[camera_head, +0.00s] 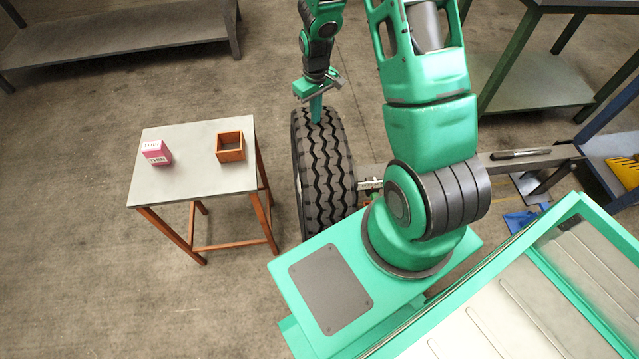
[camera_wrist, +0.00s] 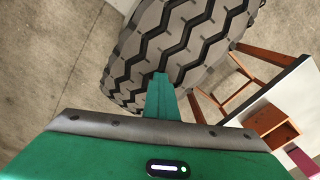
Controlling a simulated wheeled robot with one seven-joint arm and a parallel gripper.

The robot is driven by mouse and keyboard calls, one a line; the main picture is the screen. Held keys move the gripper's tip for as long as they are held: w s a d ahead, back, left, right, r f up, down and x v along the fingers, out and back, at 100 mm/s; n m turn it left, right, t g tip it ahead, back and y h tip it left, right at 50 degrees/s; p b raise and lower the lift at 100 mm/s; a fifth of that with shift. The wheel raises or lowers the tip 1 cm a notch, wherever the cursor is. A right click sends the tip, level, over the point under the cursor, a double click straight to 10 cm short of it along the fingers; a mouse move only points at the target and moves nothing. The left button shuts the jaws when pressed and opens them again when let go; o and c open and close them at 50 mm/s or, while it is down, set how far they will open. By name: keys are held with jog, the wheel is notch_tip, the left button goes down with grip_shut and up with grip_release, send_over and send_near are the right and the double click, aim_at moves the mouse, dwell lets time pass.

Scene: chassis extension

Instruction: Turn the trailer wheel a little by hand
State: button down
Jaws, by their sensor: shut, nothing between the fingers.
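The trailer wheel (camera_head: 326,180) is a large black tyre with a zigzag tread, standing upright in the middle of the head view. My green gripper (camera_head: 316,108) is at the top of the tyre, with its fingers pointing down at the tread. In the wrist view the tread (camera_wrist: 185,40) fills the upper middle, and my shut fingers (camera_wrist: 160,85) appear over it. Nothing is held between them. I cannot tell whether the fingertips touch the rubber or stop just short of it.
A small table (camera_head: 190,187) left of the wheel carries a pink box (camera_head: 157,153) and an open orange-brown box (camera_head: 230,147). A metal beam (camera_head: 525,160) runs right from the wheel. A bench (camera_head: 120,42) stands at the back left. Floor between table and wheel is narrow.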

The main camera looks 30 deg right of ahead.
aim_at(320, 133)
jog(key=shift+s+a+f, duration=0.1)
jog(key=shift+s+a, duration=0.15)
jog(key=shift+s, duration=0.6)
jog(key=shift+s+a+f, duration=0.1)
jog(key=shift+s+a, duration=0.15)
jog(key=shift+s, duration=0.6)
jog(key=shift+s+a, duration=0.25)
jog(key=shift+s, duration=0.6)
jog(key=shift+s+a+f, duration=0.1)
jog(key=shift+s+a, duration=0.25)
jog(key=shift+s, duration=0.45)
jog(key=shift+s+a+r, duration=0.1)
jog(key=shift+s+a, duration=0.3)
jog(key=shift+s, duration=0.45)
jog(key=shift+s+a+f, duration=0.1)
jog(key=shift+s+a, duration=0.25)
jog(key=shift+s, duration=0.45)
jog(key=shift+w+r, duration=0.1)
jog(key=shift+r, duration=0.15)
jog(key=shift+w+r, duration=0.15)
jog(key=shift+w, duration=0.45)
jog(key=shift+w+r, duration=0.1)
jog(key=shift+r, duration=0.15)
jog(key=shift+s+r, duration=0.3)
jog(key=shift+r, duration=0.3)
jog(key=shift+s+r, duration=0.15)
jog(key=shift+r, duration=1.55)
